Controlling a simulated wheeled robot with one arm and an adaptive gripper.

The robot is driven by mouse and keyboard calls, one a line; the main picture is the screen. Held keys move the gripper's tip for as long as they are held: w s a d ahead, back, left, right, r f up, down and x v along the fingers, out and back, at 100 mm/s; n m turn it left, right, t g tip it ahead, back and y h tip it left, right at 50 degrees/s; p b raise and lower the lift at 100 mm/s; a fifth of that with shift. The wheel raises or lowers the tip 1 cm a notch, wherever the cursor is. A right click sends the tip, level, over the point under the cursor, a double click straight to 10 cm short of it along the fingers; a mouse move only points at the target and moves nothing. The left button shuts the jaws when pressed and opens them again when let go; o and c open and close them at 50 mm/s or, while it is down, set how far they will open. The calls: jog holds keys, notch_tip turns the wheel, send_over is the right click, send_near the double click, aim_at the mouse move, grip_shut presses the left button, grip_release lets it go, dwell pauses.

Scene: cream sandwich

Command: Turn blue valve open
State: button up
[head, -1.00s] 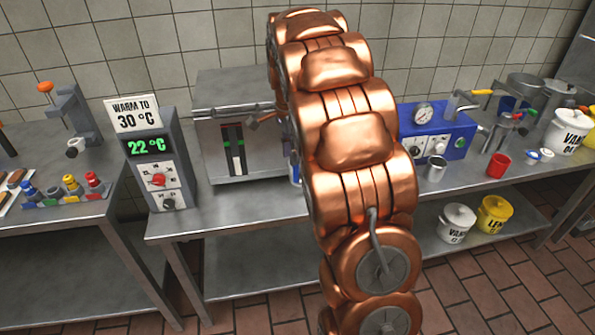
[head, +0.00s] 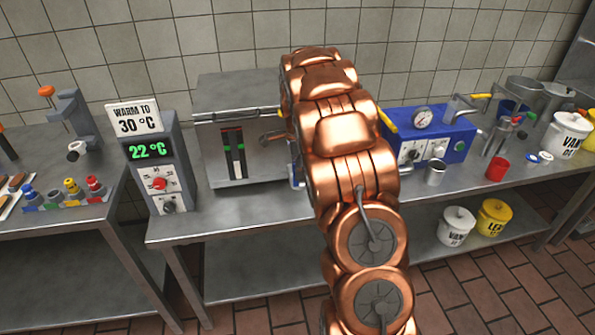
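I cannot make out a blue valve for certain. A small blue part (head: 297,176) shows beside my copper arm, at the right side of the steel machine (head: 225,125), mostly hidden by the arm. My arm rises through the middle of the head view and covers the bench between the steel machine and the blue box (head: 455,150). My gripper is hidden behind the arm, so its fingers and anything in them cannot be seen. A small brownish piece (head: 272,138) sticks out left of the arm in front of the machine; I cannot tell what it belongs to.
A display post (head: 160,165) reads 22 °C under a "WARM TO 30 °C" sign. Blue, yellow and red-topped items stand in a rack (head: 60,202) on the left table. A steel cup (head: 435,173), a red cup (head: 497,167) and a white bucket (head: 566,135) stand at right.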

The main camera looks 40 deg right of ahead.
jog(key=shift+f, duration=0.8)
grip_shut()
